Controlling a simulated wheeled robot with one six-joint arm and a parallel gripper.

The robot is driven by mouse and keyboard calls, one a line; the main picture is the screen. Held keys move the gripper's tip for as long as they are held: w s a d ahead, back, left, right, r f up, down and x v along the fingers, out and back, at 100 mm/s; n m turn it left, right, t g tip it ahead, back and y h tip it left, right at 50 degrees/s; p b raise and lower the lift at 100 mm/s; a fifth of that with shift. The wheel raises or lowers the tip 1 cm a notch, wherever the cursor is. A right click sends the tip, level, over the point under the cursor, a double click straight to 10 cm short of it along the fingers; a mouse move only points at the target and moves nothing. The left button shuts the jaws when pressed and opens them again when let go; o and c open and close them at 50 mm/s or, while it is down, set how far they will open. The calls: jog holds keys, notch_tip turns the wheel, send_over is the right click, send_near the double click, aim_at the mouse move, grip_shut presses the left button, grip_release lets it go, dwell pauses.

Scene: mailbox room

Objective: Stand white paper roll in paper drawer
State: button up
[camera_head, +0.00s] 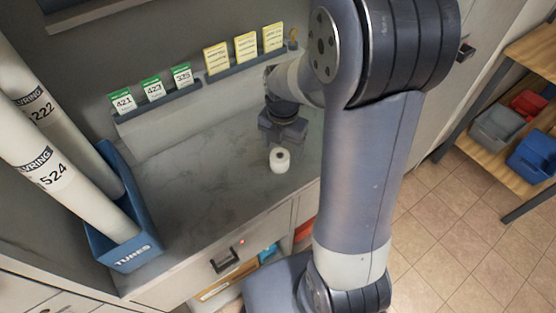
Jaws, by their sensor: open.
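A small white paper roll (280,160) stands upright on the grey counter (205,200). My gripper (283,140) is just above and behind it, pointing down; its fingers are small and partly hidden in this view. It is open, and I cannot tell whether it touches the roll. Below the counter's front edge is a drawer front with a dark handle (226,260) and a small red light. Lower down, an open space shows coloured items. No label reading paper is legible.
A blue box (130,250) marked TUBES holds long white tubes (60,170) at the left. Green and yellow cards (217,58) stand in rails along the wall. A wooden shelf with grey, red and blue bins (535,155) is at the right. The counter's middle is clear.

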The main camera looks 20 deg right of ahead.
aim_at(280, 155)
jog(key=shift+w+a+f, duration=0.1)
jog(key=shift+a+f, duration=0.05)
jog(key=shift+f, duration=1.2)
jog(key=shift+w+a+f, duration=0.1)
jog(key=shift+a+f, duration=0.05)
jog(key=shift+f, duration=1.15)
jog(key=shift+c, duration=0.3)
jog(key=c, duration=1.1)
